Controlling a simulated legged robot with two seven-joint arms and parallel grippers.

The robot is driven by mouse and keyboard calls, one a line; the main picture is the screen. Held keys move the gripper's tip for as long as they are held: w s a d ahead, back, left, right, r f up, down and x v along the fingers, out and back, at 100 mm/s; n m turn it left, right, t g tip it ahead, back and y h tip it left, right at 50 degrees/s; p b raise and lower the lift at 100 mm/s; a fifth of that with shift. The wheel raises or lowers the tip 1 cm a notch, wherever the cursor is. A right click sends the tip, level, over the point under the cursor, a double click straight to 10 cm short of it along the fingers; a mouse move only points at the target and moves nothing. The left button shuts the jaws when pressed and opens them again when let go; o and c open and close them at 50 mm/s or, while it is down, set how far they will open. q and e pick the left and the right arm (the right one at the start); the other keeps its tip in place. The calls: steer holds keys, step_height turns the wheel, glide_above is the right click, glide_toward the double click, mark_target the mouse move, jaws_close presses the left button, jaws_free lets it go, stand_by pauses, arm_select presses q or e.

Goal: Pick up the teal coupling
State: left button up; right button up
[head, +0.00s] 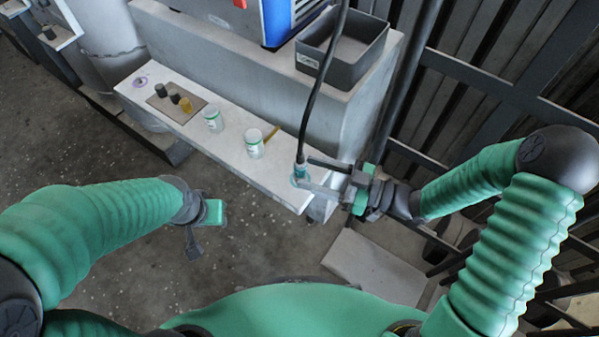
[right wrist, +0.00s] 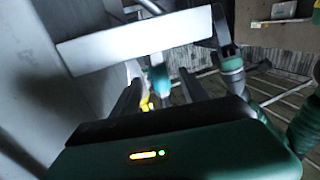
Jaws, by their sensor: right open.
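The teal coupling (head: 299,179) is at the right end of the white ledge, at the lower end of a black hose. In the right wrist view the teal coupling (right wrist: 158,78) shows between the two dark fingers. My right gripper (head: 304,173) is open, with its fingers reaching around the coupling from the right; the wrist view shows a gap on each side (right wrist: 160,88). I cannot tell whether a finger touches it. My left gripper (head: 207,213) hangs over the floor left of the ledge, away from the coupling; its jaws are not clear.
A grey bin (head: 343,45) stands above. The black hose (head: 322,75) runs down to the coupling. Railings (head: 480,75) are at right.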

steer(key=shift+w+a, duration=0.2)
steer(key=shift+a, duration=0.3)
steer(key=b+x, duration=0.3)
steer(key=x, duration=0.2)
steer(key=shift+w+a+r, duration=0.15)
steer(key=shift+w+a, duration=0.05)
steer(key=shift+r, duration=0.1)
jaws_close()
